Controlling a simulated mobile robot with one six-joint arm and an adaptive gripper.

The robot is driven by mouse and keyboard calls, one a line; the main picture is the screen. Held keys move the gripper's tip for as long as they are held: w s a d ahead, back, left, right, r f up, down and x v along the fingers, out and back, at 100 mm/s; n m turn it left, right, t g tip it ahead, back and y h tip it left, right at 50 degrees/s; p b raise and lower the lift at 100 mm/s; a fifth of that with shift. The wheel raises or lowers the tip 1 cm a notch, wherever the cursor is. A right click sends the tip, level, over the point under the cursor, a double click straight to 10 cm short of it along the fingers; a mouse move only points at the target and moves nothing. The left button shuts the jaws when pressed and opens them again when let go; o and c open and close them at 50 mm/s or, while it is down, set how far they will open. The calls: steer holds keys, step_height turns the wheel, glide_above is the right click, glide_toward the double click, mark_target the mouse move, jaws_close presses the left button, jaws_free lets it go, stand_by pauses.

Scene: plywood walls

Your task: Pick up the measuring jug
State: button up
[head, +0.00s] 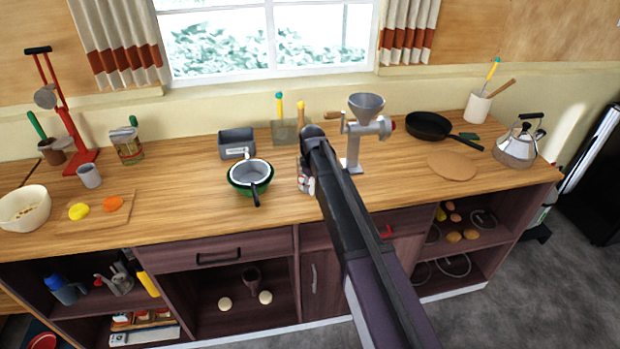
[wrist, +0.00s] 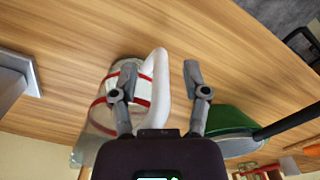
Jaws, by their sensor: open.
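The measuring jug (wrist: 100,116) is clear with red bands and a white handle. It stands on the wooden counter in the wrist view, partly covered by my gripper's left finger. My gripper (wrist: 160,72) is open, with one finger on each side of the jug's white handle (wrist: 161,85). I cannot tell whether either finger touches it. In the head view, part of the measuring jug (head: 305,178) shows beside my arm, which hides the rest of it and my fingertips.
A metal grinder (head: 353,158) stands close on the right. A grey box (head: 236,143) is behind the bowl. The counter front (head: 190,205) left of the bowl is clear.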

jaws_close()
steer(key=shift+r, duration=0.1)
stand_by(0.4)
step_height(320, 180, up, 3)
steer(key=p, duration=0.3)
steer(key=shift+r, duration=0.15)
steer(key=shift+s+r+p, duration=0.2)
steer(key=shift+r+p, duration=0.05)
steer(key=shift+p, duration=0.25)
steer(key=s+d, duration=0.3)
steer(key=s, duration=0.4)
steer(key=s+d+r+p, duration=0.1)
steer(key=s+d, duration=0.2)
steer(key=s, duration=0.4)
steer(key=shift+s+d, duration=0.15)
